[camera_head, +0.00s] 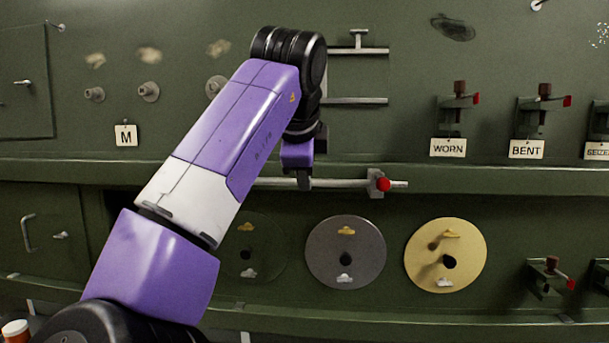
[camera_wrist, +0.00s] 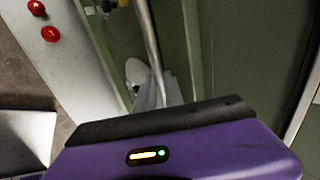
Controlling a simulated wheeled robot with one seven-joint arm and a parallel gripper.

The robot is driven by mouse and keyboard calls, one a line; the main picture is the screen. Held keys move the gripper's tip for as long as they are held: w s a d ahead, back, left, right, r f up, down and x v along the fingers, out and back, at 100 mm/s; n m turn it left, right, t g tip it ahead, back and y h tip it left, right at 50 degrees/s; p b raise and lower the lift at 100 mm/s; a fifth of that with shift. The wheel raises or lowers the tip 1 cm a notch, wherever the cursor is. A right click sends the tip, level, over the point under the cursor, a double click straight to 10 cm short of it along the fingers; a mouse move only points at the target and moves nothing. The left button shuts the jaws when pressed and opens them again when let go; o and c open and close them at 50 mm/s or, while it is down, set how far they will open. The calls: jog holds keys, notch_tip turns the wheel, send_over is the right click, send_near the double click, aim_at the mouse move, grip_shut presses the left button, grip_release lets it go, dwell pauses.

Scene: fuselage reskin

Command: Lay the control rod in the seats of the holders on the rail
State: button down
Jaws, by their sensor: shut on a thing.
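The control rod (camera_head: 342,184) is a thin pale grey bar, roughly level in front of the green rail (camera_head: 480,178) in the head view. My gripper (camera_head: 304,183) points down and is shut on the rod. A grey holder (camera_head: 375,180) with a red knob is at the rod's right part, and the rod's end shows past it. I cannot tell whether the rod rests in that seat. My arm hides the rod's left part and anything behind it. In the wrist view, the rod (camera_wrist: 149,40) runs up from the grey fingers (camera_wrist: 156,95).
Holders tagged WORN (camera_head: 448,147) and BENT (camera_head: 526,149) sit on the wall at right. Below the rail hang a grey disc (camera_head: 320,262) and a yellow disc (camera_head: 420,270). Two bars (camera_head: 357,101) are on the wall above. An M tag (camera_head: 125,135) is at left.

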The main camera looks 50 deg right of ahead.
jog(key=c, duration=1.4)
grip_release()
jog(key=shift+o, duration=0.2)
jog(key=b+v, duration=0.1)
jog(key=v, duration=0.6)
jog(key=shift+s+a+r, duration=0.15)
jog(key=shift+a+r, duration=0.05)
